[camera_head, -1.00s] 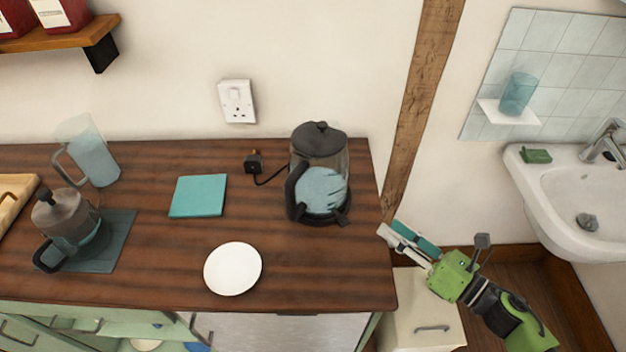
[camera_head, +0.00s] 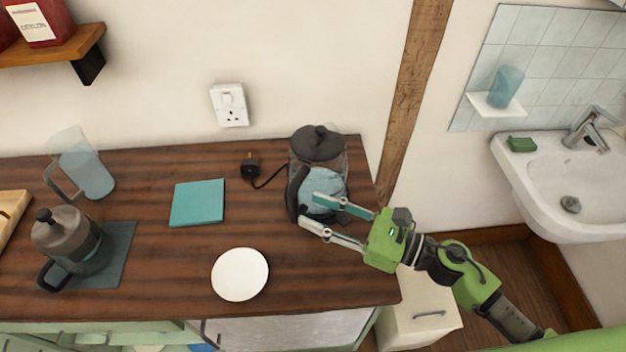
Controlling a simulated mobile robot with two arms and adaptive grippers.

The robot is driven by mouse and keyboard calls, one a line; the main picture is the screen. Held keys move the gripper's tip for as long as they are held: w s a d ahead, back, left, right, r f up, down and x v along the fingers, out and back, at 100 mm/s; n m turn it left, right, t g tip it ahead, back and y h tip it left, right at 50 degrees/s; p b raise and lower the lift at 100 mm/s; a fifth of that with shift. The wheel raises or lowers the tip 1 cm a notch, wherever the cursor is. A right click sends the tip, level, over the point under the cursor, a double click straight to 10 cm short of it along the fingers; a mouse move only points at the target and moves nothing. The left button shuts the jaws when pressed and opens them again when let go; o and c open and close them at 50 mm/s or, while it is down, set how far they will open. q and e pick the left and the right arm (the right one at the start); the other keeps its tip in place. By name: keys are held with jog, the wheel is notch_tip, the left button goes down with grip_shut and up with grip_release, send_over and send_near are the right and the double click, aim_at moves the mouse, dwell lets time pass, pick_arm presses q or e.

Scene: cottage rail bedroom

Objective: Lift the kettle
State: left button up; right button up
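The kettle (camera_head: 318,150) is a clear jug with a black lid, a black handle on its left and a bluish lower body. It stands upright at the back right of the dark wooden counter (camera_head: 160,235). My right gripper (camera_head: 308,210) comes in from the right, low in front of the kettle. One finger overlaps the kettle's lower body in the picture, and the other lies nearer the front. I cannot tell whether they touch it. My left gripper is not in view.
A black plug (camera_head: 251,166) with a cord lies left of the kettle. A teal square (camera_head: 197,203) and a white plate (camera_head: 240,274) lie on the counter. A French press (camera_head: 66,240) and a clear pitcher (camera_head: 88,168) stand at the left. A wooden post (camera_head: 407,100) rises behind the counter's right end.

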aim_at(293, 199)
jog(key=p+x, duration=0.1)
jog(key=x, duration=0.1)
jog(key=r+p+x, duration=0.1)
jog(key=p+x, duration=0.1)
jog(key=x, duration=0.1)
jog(key=shift+w+a+f, duration=0.15)
jog(key=shift+w+a, duration=0.05)
jog(key=shift+a, duration=0.25)
jog(key=shift+d, duration=0.1)
grip_shut()
